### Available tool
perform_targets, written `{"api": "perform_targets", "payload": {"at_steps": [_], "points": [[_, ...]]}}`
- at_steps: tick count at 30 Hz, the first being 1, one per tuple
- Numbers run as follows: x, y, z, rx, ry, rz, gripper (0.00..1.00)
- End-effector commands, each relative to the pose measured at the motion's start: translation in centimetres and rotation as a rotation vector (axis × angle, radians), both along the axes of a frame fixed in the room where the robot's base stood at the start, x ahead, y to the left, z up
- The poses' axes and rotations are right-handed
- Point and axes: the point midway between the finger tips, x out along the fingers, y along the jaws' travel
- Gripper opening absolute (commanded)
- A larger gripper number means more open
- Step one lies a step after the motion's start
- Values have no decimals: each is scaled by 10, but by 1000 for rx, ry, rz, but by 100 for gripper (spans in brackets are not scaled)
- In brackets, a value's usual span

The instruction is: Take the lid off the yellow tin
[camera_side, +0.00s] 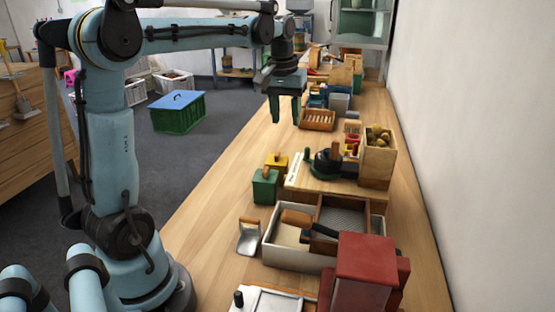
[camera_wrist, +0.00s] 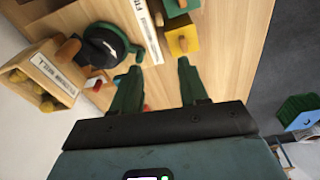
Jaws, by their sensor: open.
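The yellow tin (camera_side: 277,162) stands on the wooden bench behind the green tin (camera_side: 265,188) in the side view. In the wrist view the yellow tin (camera_wrist: 189,31) is just beyond my right-hand fingertip, with its wooden-knobbed lid (camera_wrist: 176,36) on top. My gripper (camera_side: 286,118) is open and empty, pointing down above the bench. It is farther along the bench than the tin and clear of it. Both fingers (camera_wrist: 161,62) show apart in the wrist view. The tin's lower sides are mostly hidden.
A board with a dark round device (camera_side: 327,162) sits right of the tins. A slatted wooden tray (camera_side: 318,120) lies farther back. Bare bench (camera_side: 225,165) lies left of the tins.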

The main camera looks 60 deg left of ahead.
Motion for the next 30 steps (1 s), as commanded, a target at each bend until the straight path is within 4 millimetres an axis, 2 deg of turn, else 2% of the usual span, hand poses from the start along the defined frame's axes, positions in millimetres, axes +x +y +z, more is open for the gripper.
{"api": "perform_targets", "payload": {"at_steps": [1, 3, 9, 14, 24, 30], "points": [[4, 15, -2, -13, 25, 43, 44], [7, 30, -4, -29, 55, 90, 44], [9, 54, -9, -57, 106, 167, 44], [9, 57, -20, -62, 114, 179, 44], [10, 57, -69, -60, 112, 176, 44], [10, 57, -81, -61, 112, 176, 44]]}}
